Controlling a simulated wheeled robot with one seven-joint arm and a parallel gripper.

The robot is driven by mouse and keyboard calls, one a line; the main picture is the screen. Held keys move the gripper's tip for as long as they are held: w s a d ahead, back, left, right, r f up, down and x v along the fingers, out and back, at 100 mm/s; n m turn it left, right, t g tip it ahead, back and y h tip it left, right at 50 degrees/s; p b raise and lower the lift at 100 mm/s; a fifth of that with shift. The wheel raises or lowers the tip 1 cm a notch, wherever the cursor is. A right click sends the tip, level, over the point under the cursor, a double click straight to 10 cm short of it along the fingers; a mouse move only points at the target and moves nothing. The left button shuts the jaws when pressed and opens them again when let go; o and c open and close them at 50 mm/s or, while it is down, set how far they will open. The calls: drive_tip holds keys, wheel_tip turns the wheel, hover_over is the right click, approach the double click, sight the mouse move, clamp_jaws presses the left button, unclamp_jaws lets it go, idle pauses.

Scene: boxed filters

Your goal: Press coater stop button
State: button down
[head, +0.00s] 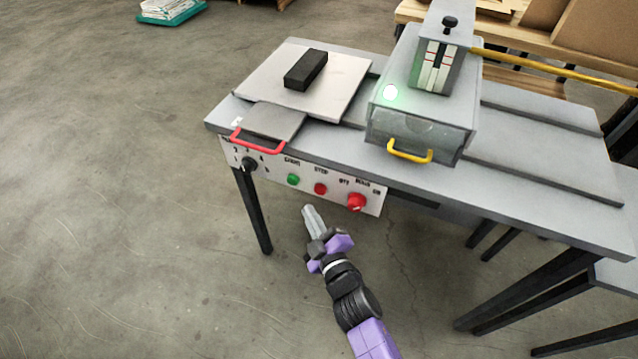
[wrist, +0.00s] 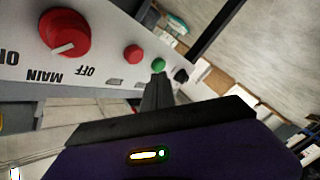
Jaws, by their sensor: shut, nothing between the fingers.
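The coater is a grey table-like machine with a white control panel (head: 268,172) on its front edge. The red stop button (head: 320,189) sits between the green start button (head: 293,179) and the large red main switch (head: 356,202). In the wrist view the stop button (wrist: 133,53) is left of the green button (wrist: 158,65), and the main switch (wrist: 66,33) is at upper left. My gripper (head: 307,209) is shut and empty, just below and in front of the panel, apart from the stop button. Its shut fingers (wrist: 158,80) point up toward the buttons in the wrist view.
A black selector knob (head: 249,164) and a red handle (head: 257,146) are at the panel's left. A clear-fronted box with a yellow handle (head: 409,155) and a glowing light stands on the table. A black block (head: 306,69) lies on a plate. Open floor is at left.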

sight(320, 189)
drive_tip(key=shift+w+d+p, duration=0.3)
drive_tip(key=shift+w, duration=0.45)
drive_tip(key=shift+w+d+p, duration=0.25)
drive_tip(key=shift+w, duration=0.45)
drive_tip(key=shift+w, duration=0.15)
idle(0.9)
drive_tip(key=shift+w+d, duration=0.1)
drive_tip(key=shift+w, duration=0.15)
drive_tip(key=shift+w+d, duration=0.2)
drive_tip(key=shift+w, duration=0.3)
idle(0.8)
drive_tip(key=shift+s, duration=0.1)
drive_tip(key=shift+s+a, duration=0.3)
drive_tip(key=shift+s, duration=0.5)
